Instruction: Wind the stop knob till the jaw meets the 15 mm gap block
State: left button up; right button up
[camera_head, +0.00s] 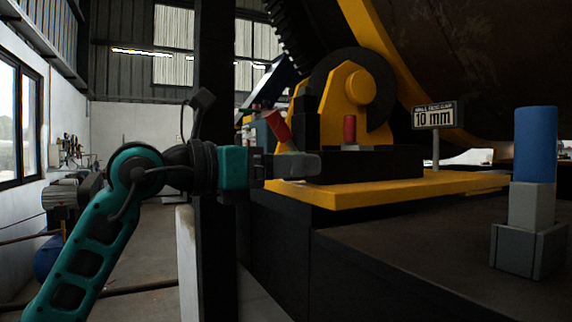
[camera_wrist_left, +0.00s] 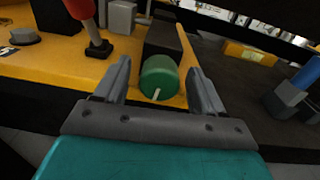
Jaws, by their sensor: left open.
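The stop knob looks to be the green round knob with a white mark (camera_wrist_left: 159,76) on the end of a dark block in the left wrist view. In the head view it is hidden behind my gripper. My left gripper (camera_head: 300,165) is open at the yellow base's front edge. In the left wrist view its fingers (camera_wrist_left: 159,68) stand on either side of the knob, with visible space at each side. A grey block with a blue cylindrical top (camera_head: 534,165) stands upright in a grey holder at the right. I cannot make out the jaw or a 15 mm marking.
A sign reading 10 mm (camera_head: 434,115) stands on the yellow base plate (camera_head: 400,188). A red-handled lever (camera_wrist_left: 88,22) rises left of the knob in the left wrist view. A large drum (camera_head: 470,50) overhangs the back. The dark bench top (camera_head: 420,240) is clear at the front.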

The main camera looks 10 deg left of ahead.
pick_arm(q)
jog(key=shift+c, duration=0.4)
jog(key=c, duration=1)
jog(key=shift+f+m+b, duration=0.1)
jog(key=shift+m+b, duration=0.3)
jog(key=shift+m, duration=1.7)
jog(key=o, duration=1.1)
jog(key=shift+s, duration=0.1)
jog(key=b+v, duration=0.1)
jog(key=v, duration=1.2)
